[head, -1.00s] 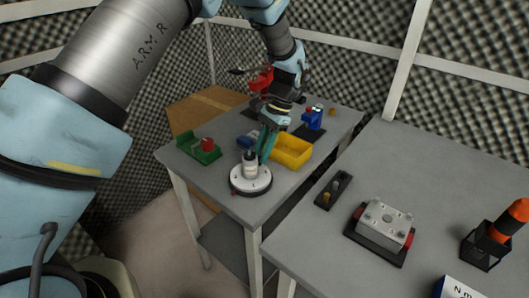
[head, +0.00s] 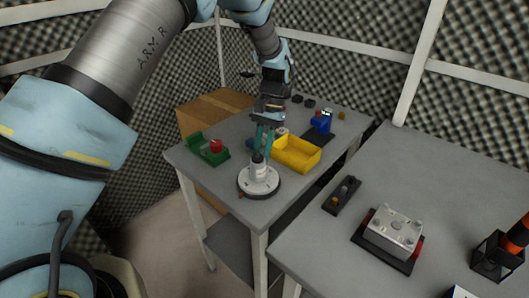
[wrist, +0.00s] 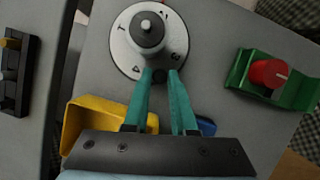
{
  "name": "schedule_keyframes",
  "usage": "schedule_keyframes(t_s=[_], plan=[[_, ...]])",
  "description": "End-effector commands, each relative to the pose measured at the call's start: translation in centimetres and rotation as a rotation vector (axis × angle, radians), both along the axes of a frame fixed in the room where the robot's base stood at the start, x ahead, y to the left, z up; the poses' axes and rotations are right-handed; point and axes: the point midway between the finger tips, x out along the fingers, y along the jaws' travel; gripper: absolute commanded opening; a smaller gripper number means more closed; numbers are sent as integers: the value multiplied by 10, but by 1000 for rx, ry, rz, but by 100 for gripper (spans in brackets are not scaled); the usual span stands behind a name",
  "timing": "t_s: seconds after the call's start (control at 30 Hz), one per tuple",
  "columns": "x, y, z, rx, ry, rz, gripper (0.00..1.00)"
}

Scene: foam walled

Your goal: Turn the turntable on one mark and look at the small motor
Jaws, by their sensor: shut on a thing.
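The turntable (head: 271,188) is a white disc with a dark edge on the small table's near part; in the wrist view its marked face (wrist: 122,48) shows. The small motor (head: 259,172), a grey cylinder with a shaft on top, stands upright on it; I see it from above in the wrist view (wrist: 147,29). My gripper (head: 262,154) points down just behind the motor. In the wrist view my teal fingers (wrist: 161,76) are closed around a small dark peg (wrist: 159,76) at the turntable's edge, beside the motor. The peg is hidden in the head view.
A yellow bin (head: 302,165) stands close to the right of my gripper. A green holder with a red knob (head: 215,147) is at the left. A blue device (head: 322,122) stands behind. A second table (head: 440,180) at right carries a metal box (head: 395,228).

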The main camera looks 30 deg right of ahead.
Motion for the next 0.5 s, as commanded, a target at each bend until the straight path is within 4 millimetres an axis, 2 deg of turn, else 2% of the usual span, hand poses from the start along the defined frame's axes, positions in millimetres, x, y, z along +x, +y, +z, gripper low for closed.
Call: schedule_keyframes(t_s=[0.5], plan=[[7, 6, 0, -2, -2, 149, 0]])
